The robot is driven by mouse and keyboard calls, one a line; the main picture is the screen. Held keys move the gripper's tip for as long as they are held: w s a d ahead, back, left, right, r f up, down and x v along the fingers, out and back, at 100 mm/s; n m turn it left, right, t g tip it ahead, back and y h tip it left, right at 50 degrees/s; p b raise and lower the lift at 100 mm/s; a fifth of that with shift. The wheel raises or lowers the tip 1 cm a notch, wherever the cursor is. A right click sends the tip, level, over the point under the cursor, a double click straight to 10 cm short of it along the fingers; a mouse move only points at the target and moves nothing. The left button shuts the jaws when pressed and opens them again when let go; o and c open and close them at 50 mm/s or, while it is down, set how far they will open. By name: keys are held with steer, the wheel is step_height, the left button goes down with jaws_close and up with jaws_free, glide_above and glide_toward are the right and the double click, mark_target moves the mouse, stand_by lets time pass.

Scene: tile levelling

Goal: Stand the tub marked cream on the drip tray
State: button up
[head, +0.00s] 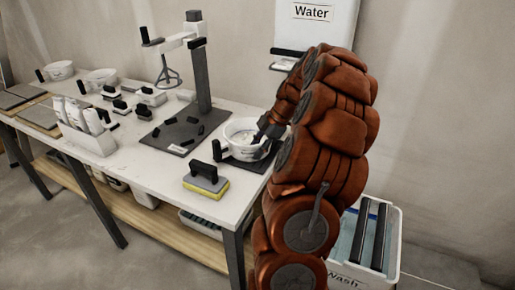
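A white tub (237,152) with a black handle stands or hangs at the right end of the table, over a dark flat tray (261,165). I cannot tell if it rests on the tray, and no marking on it is readable. My gripper (262,135) is at the tub's right rim; its fingertips are partly hidden, so its opening is unclear. Two other white tubs with black handles, one at the far left (60,71) and one beside it (101,77), stand at the table's back left. Their markings are not readable.
A mixing stand (201,75) on a dark base is left of the tub. A yellow sponge float (206,182) lies in front. A white holder (88,141) with bottles stands left. A water tank (310,28) hangs above; a wash bucket (343,270) stands at right.

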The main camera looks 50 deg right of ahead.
steer(key=shift+r, duration=0.2)
steer(key=v, duration=0.7)
steer(key=shift+b, duration=0.3)
steer(key=s+a+r+m+g, duration=0.15)
steer(key=a+m+g, duration=0.25)
steer(key=a, duration=2.4)
steer(key=s+a+f+m+g+h, duration=0.1)
steer(key=s+a+f+m, duration=0.1)
steer(key=s, duration=0.4)
steer(key=s+a+f+m+g+h, duration=0.1)
steer(key=s+a+f+m, duration=0.1)
steer(key=s+a+m, duration=0.2)
steer(key=s+a+f+m+h, duration=0.2)
steer(key=s+a, duration=0.2)
steer(key=s, duration=0.6)
steer(key=shift+s+f+m+g, duration=0.25)
steer(key=shift+f+m+g, duration=0.15)
steer(key=shift+a, duration=0.1)
